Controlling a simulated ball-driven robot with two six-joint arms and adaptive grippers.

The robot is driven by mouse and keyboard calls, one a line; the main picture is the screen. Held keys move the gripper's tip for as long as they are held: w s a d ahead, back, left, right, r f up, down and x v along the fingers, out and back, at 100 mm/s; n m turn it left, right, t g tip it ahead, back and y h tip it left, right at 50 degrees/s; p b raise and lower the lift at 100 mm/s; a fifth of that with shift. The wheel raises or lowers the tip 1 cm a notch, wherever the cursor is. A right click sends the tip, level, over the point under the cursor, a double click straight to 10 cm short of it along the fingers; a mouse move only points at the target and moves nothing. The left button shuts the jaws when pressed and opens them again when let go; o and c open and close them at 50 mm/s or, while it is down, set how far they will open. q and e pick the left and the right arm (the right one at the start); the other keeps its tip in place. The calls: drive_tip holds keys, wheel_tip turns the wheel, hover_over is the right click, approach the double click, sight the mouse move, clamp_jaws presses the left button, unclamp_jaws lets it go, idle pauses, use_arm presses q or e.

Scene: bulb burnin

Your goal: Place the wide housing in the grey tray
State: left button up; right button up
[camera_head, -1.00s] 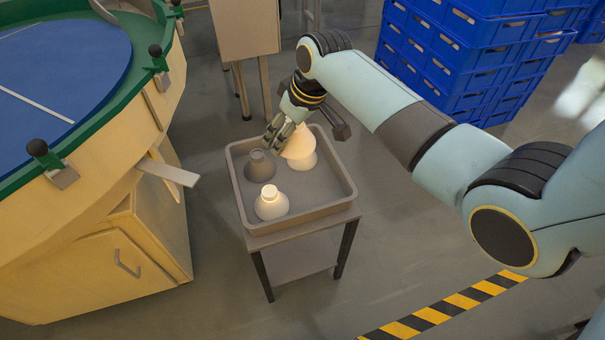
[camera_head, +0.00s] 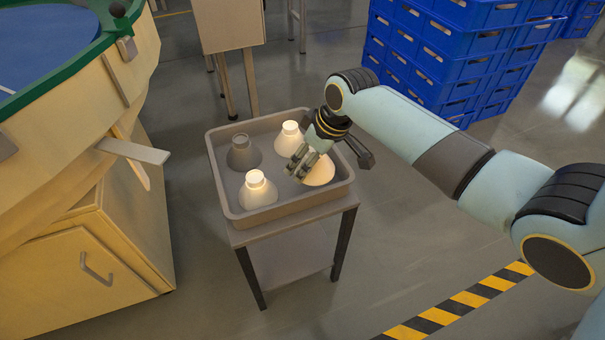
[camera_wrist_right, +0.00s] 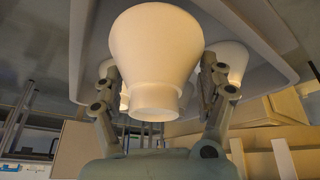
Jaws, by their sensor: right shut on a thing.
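My right gripper (camera_head: 298,168) is shut on a white flared housing (camera_head: 320,173), the wide housing as far as I can tell. In the right wrist view the housing (camera_wrist_right: 156,45) sits between the two fingers, neck towards the palm and wide end towards the tray. It is over the front right part of the grey tray (camera_head: 233,218); whether its wide end touches the tray floor is hidden. Three other housings stand upright in the tray: a grey one (camera_head: 243,153) at back left, a white one (camera_head: 289,139) at the back, a white one (camera_head: 258,190) at front left. My left gripper is out of view.
The tray sits on a small table (camera_head: 290,262). A wooden cabinet with a round green-rimmed table (camera_head: 100,50) is at the left, with a light chute (camera_head: 133,151) jutting out. Blue crates (camera_head: 450,60) are stacked behind my right arm. A striped floor line (camera_head: 460,305) runs at front right.

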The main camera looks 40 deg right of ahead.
drive_tip(key=shift+w+f, duration=0.5)
drive_tip(key=shift+w, duration=0.25)
wheel_tip(320, 180, down, 3)
drive_tip(key=shift+f+b, duration=0.15)
drive_tip(key=shift+b, duration=0.8)
drive_tip(key=shift+f, duration=0.4)
drive_tip(key=shift+r, duration=0.1)
drive_tip(key=o, duration=1.3)
drive_tip(key=shift+c, duration=0.2)
drive_tip(key=shift+r, duration=0.15)
drive_tip(key=p+v, duration=0.4)
drive_tip(key=v, duration=0.7)
drive_tip(key=shift+p, duration=0.3)
drive_tip(key=shift+s+d+r, duration=0.1)
drive_tip(key=shift+s+r, duration=0.2)
drive_tip(key=shift+r, duration=0.1)
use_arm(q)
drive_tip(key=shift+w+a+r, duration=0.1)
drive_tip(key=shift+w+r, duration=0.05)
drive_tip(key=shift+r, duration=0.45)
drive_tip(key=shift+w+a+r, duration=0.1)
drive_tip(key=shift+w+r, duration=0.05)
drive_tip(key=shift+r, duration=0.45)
